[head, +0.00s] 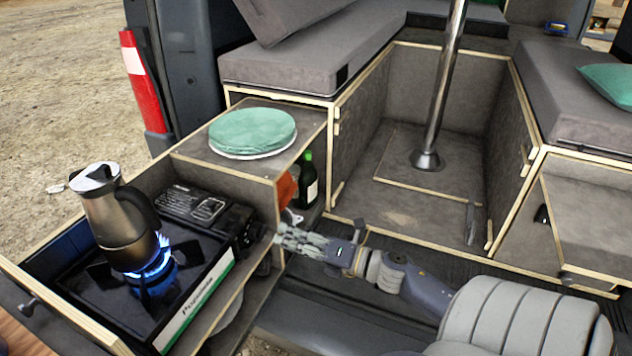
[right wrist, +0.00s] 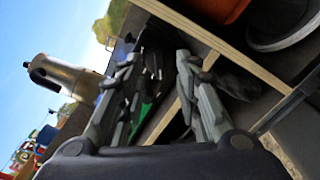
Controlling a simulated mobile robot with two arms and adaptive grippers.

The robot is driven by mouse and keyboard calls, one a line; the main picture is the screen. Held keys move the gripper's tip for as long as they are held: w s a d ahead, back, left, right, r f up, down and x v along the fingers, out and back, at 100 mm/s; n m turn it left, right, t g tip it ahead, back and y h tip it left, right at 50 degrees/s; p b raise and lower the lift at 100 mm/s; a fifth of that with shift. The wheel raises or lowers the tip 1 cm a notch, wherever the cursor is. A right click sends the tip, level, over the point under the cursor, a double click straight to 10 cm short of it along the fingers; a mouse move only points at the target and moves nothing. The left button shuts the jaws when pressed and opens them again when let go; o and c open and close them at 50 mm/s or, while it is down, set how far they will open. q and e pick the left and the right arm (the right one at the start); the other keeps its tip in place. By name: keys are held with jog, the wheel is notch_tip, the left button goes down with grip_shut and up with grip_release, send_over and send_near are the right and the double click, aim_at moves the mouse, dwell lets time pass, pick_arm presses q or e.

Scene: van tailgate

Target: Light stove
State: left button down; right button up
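A portable camping stove (head: 195,300) sits in the pull-out drawer at the left, its black control end facing my right gripper. A blue flame (head: 155,262) burns at its burner, under a metal kettle (head: 118,215) with a black handle. The kettle also shows in the right wrist view (right wrist: 65,75). My right gripper (head: 284,236) is just right of the stove's control end (head: 238,228). In the right wrist view its two fingers (right wrist: 158,85) are spread, with dark stove parts beyond them; I cannot tell whether they touch. My left gripper is out of view.
A cabinet with a green round cushion (head: 252,130) on top stands behind the stove. A dark bottle (head: 308,180) and an orange item (head: 287,187) are in its side shelf. A metal pole (head: 440,90) rises from the open van floor.

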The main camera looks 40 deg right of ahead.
jog(key=v, duration=0.7)
jog(key=shift+s, duration=0.25)
dwell(2.6)
